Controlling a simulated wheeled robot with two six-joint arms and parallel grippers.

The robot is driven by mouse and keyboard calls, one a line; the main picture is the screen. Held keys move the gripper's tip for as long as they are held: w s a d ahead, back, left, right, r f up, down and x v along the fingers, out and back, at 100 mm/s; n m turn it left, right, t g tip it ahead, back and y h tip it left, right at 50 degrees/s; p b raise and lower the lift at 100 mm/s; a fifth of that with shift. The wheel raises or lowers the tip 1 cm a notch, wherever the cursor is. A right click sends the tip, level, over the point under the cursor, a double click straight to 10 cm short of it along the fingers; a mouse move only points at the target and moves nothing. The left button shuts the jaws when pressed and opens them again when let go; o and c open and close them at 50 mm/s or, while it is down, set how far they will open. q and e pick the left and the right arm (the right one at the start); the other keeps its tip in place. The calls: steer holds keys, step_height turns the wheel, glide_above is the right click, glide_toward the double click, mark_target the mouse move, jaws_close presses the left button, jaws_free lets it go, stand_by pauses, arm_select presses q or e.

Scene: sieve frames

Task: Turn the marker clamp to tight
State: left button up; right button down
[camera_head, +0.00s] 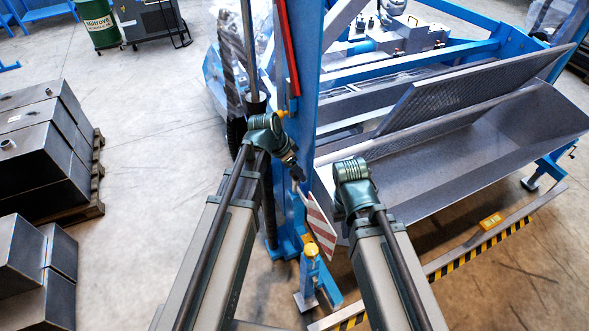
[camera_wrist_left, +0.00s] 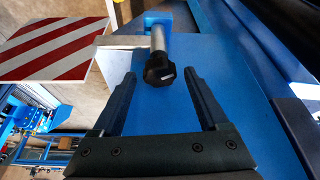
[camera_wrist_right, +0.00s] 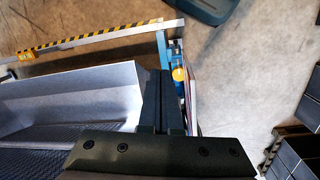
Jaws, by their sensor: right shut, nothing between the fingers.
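In the left wrist view, the marker clamp shows as a black faceted knob (camera_wrist_left: 159,70) on a metal rod, in front of a blue surface. The red-and-white striped marker plate (camera_wrist_left: 55,47) is to its upper left. The plate also shows in the head view (camera_head: 320,226), beside the blue column. My left gripper (camera_wrist_left: 159,82) is open, with the knob between its fingertips in the picture and a gap on each side. I cannot tell the depth between them. My right gripper (camera_wrist_right: 163,78) is shut and empty, near the grey trough. The knob is not clear in the head view.
The blue column (camera_head: 300,120) stands in front of me. The grey trough (camera_head: 455,165) is to the right, with a yellow-black striped rail (camera_head: 470,245) below it. A yellow-topped blue post (camera_head: 311,248) stands low beside the column. Dark boxes (camera_head: 40,150) are stacked at left.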

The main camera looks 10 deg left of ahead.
arm_select(q)
jaws_close()
steer(key=m, duration=0.2)
steer(key=shift+w+a+m+g+h, duration=0.1)
steer(key=shift+w+m+g+h, duration=0.05)
steer(key=shift+m+g+h, duration=0.2)
steer(key=shift+m+g, duration=0.65)
steer(key=shift+m, duration=0.9)
steer(key=shift+m+h, duration=0.25)
steer(key=shift+m, duration=0.05)
steer(key=shift+o, duration=0.9)
jaws_free()
